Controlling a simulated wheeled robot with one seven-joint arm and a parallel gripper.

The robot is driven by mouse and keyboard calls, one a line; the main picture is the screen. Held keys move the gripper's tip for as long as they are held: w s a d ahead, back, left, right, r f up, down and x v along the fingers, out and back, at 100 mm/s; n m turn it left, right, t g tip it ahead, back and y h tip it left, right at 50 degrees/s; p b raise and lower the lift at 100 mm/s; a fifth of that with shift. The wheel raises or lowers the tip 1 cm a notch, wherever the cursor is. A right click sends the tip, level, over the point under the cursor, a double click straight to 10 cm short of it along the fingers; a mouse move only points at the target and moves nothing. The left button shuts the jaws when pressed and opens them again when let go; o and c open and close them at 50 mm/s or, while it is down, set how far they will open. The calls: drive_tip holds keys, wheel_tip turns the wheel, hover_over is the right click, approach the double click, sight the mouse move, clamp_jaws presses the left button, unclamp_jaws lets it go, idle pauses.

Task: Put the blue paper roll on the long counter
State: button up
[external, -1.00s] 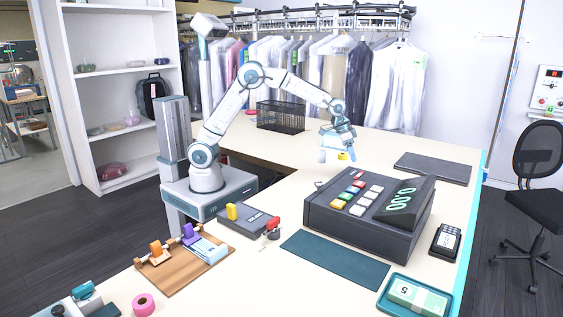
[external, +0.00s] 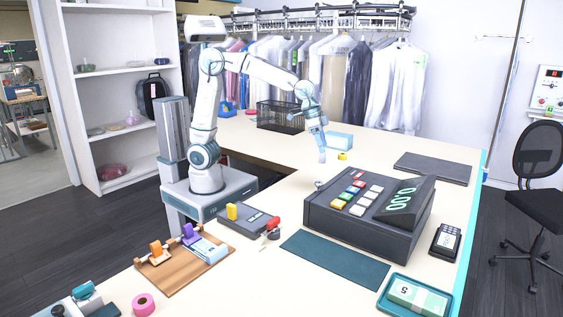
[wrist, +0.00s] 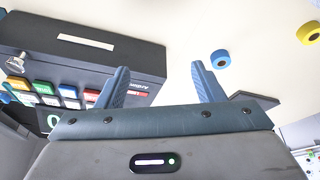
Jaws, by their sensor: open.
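The blue paper roll (wrist: 220,59) shows in the wrist view, lying on the pale counter surface just beyond my right finger. I cannot make it out in the external view, where my gripper may hide it. My gripper (external: 322,158) points down over the long counter (external: 375,172), behind the cash register. In the wrist view my gripper (wrist: 160,68) has its two blue fingers spread wide with nothing between them. The roll is apart from the fingers.
A yellow roll (external: 343,156) sits near my gripper. The dark cash register (external: 365,225) stands close in front. A light blue box (external: 340,141) and a black wire basket (external: 280,116) are behind. A dark mat (external: 432,168) lies to the right. A pink roll (external: 144,304) is front left.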

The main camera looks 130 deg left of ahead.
drive_tip(key=s+d+f+m, duration=0.2)
drive_tip(key=s+d, duration=0.8)
drive_tip(key=s+d+f+m+h, duration=0.1)
drive_tip(key=s+d+m, duration=0.1)
drive_tip(key=s+d, duration=0.9)
drive_tip(key=shift+f+m+g, duration=0.35)
drive_tip(key=shift+m+g, duration=0.05)
